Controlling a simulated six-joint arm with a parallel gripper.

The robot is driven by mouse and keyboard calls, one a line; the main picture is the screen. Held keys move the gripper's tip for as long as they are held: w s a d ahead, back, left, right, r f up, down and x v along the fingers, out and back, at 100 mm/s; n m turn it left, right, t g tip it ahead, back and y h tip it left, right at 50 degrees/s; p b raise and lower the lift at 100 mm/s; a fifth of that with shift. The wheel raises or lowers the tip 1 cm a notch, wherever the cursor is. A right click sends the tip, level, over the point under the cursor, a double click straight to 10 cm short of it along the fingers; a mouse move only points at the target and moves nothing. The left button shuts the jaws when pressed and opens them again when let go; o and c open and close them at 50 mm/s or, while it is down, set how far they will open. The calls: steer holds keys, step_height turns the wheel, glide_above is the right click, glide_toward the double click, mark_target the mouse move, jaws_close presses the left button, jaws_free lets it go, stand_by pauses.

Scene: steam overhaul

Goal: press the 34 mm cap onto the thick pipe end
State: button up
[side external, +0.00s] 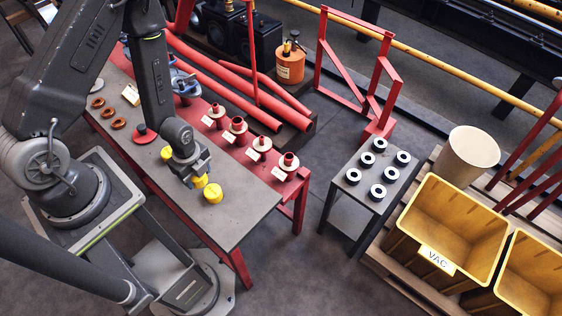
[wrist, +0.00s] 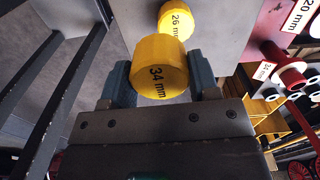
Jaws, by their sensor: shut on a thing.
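The yellow 34 mm cap (wrist: 160,70) is between the jaws of my gripper (wrist: 163,85), its label facing the wrist camera. In the side view my gripper (side external: 194,178) is low over the near side of the bench, and the held cap (side external: 200,183) shows partly below it. Whether it touches the bench I cannot tell. A yellow 26 mm cap (wrist: 176,20) lies just beyond it. Another yellow cap (side external: 213,193) stands on the bench close by. A red flanged pipe end (wrist: 290,72) with a 34 mm tag is at the right of the wrist view.
Several red pipe ends (side external: 238,127) with tags line the bench's far edge; one tag reads 20 mm. Copper-coloured rings (side external: 118,123) lie at the left. A small table (side external: 350,200) with black-and-white rings and a yellow crate (side external: 450,225) stand at the right. The bench's near corner is clear.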

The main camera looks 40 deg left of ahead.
steer(key=shift+w, duration=0.1)
steer(key=w+d+f+m, duration=0.1)
steer(key=w+d+m, duration=0.2)
steer(key=w, duration=0.9)
step_height(320, 180, up, 4)
steer(key=m, duration=0.3)
glide_above(289, 156)
steer(key=shift+r, duration=0.1)
steer(key=shift+d+f, duration=0.1)
steer(key=shift+f, duration=2.2)
steer(key=shift+f, duration=1.5)
steer(key=shift+f, duration=0.35)
steer(key=shift+f, duration=0.25)
